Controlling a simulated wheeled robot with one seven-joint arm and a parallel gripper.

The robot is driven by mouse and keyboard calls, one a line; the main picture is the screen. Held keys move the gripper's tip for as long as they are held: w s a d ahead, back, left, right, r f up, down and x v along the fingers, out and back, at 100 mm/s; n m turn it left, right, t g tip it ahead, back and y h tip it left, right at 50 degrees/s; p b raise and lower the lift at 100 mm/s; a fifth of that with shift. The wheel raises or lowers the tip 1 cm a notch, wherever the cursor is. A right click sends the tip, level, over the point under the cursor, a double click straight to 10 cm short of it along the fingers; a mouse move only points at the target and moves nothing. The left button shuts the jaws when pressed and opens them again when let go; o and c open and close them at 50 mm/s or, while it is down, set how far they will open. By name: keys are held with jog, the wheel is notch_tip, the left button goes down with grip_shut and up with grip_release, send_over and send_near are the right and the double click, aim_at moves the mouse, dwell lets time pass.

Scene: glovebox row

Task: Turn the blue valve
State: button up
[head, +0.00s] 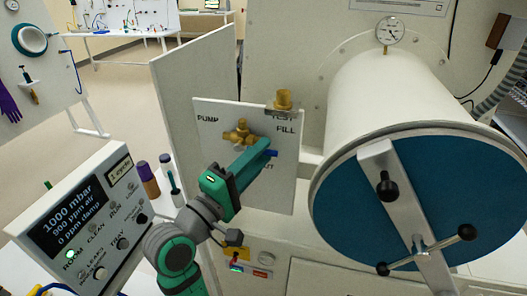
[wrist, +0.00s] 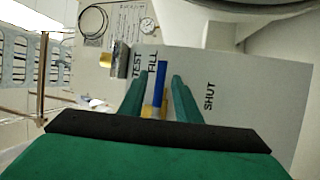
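The blue valve handle (head: 272,153) shows as a small blue end beside my gripper, on a white panel (head: 213,150) marked PUMP, TEST, FILL and SHUT. Its brass body (head: 240,134) is partly behind my gripper (head: 262,149). In the wrist view, the blue handle (wrist: 161,85) stands between the two green fingers of my gripper (wrist: 161,76), its end near the FILL label. A gap shows on each side of the handle, so the gripper is open around it. The handle's base is partly hidden by the gripper body.
A white cylinder with a blue door (head: 350,210) and clamp bar stands close at right. A control box (head: 85,215) with a lit display is at lower left. A brass fitting (head: 283,99) sits at the panel's top. A gauge (head: 390,31) is above.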

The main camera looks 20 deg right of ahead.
jog(key=shift+x, duration=0.85)
jog(key=shift+c, duration=0.2)
grip_shut()
